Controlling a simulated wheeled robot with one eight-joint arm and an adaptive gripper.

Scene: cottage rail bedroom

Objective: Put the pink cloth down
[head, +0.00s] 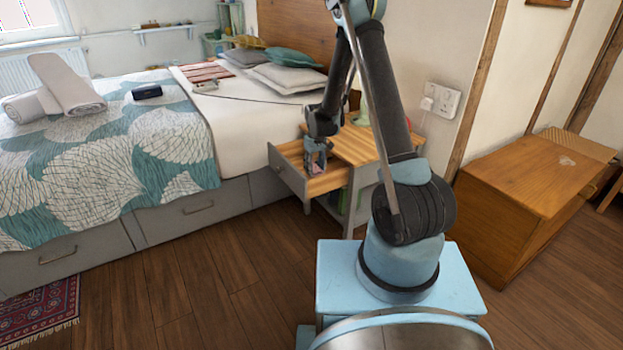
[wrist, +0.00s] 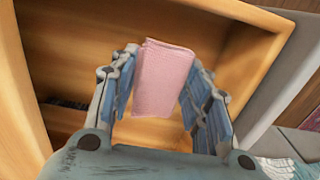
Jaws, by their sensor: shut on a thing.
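The folded pink cloth (wrist: 165,80) is between the two fingers of my gripper (wrist: 162,60) in the wrist view. My gripper is shut on it. In the head view my gripper (head: 317,163) points down over the open drawer (head: 289,177) of the wooden bedside table (head: 362,147). Only a small bit of the cloth (head: 320,170) shows there, low between the fingers. The drawer's wooden inside (wrist: 75,50) surrounds the cloth in the wrist view. I cannot tell whether the cloth touches the drawer bottom.
The bed (head: 240,112) stands left of the drawer, with rolled towels (head: 68,85), a dark case (head: 146,92) and pillows (head: 287,76) on it. A wooden chest (head: 530,175) stands at the right. The wooden floor (head: 210,285) in front is clear.

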